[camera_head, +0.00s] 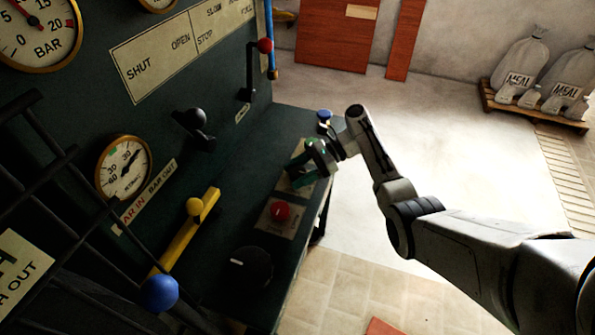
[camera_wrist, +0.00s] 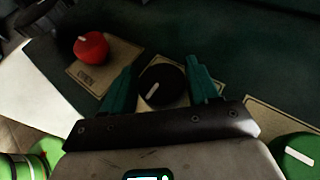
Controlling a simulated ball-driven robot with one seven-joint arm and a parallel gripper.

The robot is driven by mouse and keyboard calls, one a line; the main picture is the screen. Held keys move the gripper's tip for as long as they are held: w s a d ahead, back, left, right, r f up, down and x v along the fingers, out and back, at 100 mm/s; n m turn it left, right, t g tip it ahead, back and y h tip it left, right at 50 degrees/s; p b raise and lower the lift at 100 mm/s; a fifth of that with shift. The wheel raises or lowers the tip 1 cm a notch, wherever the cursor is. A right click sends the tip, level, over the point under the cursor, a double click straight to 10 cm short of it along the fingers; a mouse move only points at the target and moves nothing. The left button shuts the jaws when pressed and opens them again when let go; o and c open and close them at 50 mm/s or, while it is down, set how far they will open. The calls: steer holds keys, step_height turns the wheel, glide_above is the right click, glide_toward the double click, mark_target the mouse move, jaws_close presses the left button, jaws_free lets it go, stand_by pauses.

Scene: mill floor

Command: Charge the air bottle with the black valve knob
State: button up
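The black valve knob (camera_wrist: 162,86), with a white pointer mark, sits on a pale plate on the dark ledge in the wrist view. My gripper (camera_wrist: 160,80) is open, with one teal finger on each side of the knob. I see no clear grip, and cannot tell if either finger touches it. In the head view my gripper (camera_head: 312,166) is over the ledge and hides this knob. A larger black knob (camera_head: 250,267) with a white mark is nearer on the ledge. A round gauge (camera_head: 123,168) is on the panel above the air label. I cannot make out the air bottle.
A red knob (camera_head: 280,211) is beside my gripper; it shows in the wrist view (camera_wrist: 90,47). A green knob (camera_wrist: 298,156) is lower right there. A blue knob (camera_head: 324,116) is beyond. Black (camera_head: 195,118), red (camera_head: 265,45) and yellow (camera_head: 194,207) ball levers project from the panel.

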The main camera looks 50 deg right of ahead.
steer(key=shift+o, duration=1.2)
steer(key=shift+r, duration=0.1)
steer(key=shift+d, duration=0.1)
steer(key=b+v, duration=0.1)
steer(key=v, duration=0.9)
steer(key=shift+s+d+r, duration=0.1)
steer(key=shift+d, duration=0.15)
steer(key=shift+s+d, duration=0.1)
